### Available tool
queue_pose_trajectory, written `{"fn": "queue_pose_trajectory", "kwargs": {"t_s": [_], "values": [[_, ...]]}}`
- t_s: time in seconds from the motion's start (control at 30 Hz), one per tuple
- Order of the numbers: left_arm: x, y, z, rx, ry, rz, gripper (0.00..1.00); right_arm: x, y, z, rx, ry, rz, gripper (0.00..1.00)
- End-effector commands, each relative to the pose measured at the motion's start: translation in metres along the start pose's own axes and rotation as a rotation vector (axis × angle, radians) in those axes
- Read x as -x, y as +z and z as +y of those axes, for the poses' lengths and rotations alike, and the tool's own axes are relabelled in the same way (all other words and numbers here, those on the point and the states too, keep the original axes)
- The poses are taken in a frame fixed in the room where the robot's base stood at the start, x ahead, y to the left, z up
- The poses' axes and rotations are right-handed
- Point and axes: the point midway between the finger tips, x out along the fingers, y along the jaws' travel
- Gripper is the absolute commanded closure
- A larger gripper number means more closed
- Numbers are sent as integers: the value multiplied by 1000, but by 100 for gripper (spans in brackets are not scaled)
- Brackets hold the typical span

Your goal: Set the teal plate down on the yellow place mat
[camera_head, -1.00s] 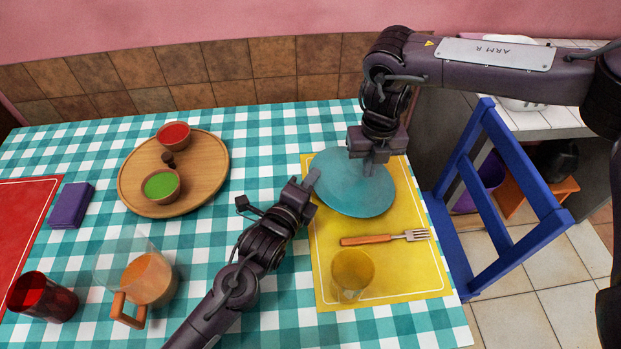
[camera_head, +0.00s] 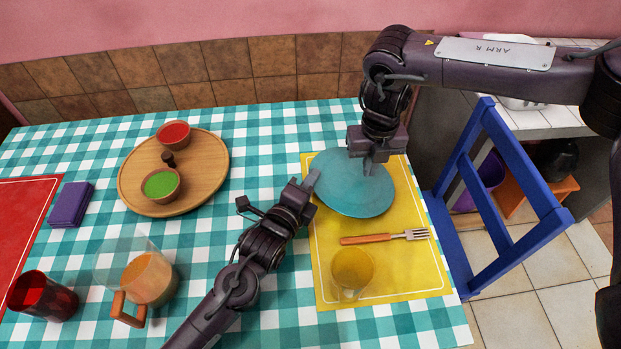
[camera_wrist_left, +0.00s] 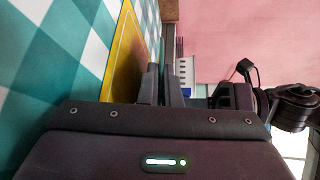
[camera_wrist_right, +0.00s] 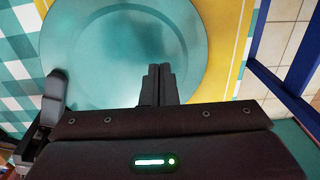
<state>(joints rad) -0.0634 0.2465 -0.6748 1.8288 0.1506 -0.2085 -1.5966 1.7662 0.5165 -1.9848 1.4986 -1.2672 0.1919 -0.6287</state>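The teal plate (camera_head: 350,190) is over the upper left of the yellow place mat (camera_head: 390,270). It looks roughly level; the shaded mat in the left wrist view (camera_wrist_left: 124,58) suggests it is held above the mat. My left gripper (camera_head: 310,182) is at the plate's left rim, its fingers close together on it; the plate itself is edge-on or hidden in the left wrist view. My right gripper (camera_head: 372,165) points down over the plate's upper right part. In the right wrist view its fingers (camera_wrist_right: 158,72) are together with nothing seen between them, in front of the plate (camera_wrist_right: 95,60).
A fork (camera_head: 385,238) and a yellow cup (camera_head: 352,272) are on the mat's near half. A round wooden board (camera_head: 205,175) with bowls, a pitcher (camera_head: 148,280), a red cup (camera_head: 42,297) and purple napkins (camera_head: 70,205) are left. A blue chair (camera_head: 480,190) stands right.

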Motion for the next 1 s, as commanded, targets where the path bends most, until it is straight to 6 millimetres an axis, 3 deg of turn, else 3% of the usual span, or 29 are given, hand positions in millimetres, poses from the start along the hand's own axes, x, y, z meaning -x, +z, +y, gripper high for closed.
{"fn": "queue_pose_trajectory", "kwargs": {"t_s": [0.73, 0.93, 1.0], "values": [[0, 0, -2, 1, -4, -1, 100, -15, 0, 0, 0, 0, 0, 100], [0, 0, -2, 1, -3, -1, 71, -15, 0, 0, 0, 0, 0, 100], [0, 0, -1, 1, -2, -1, 71, -15, 0, 0, 0, 0, 0, 100]]}}
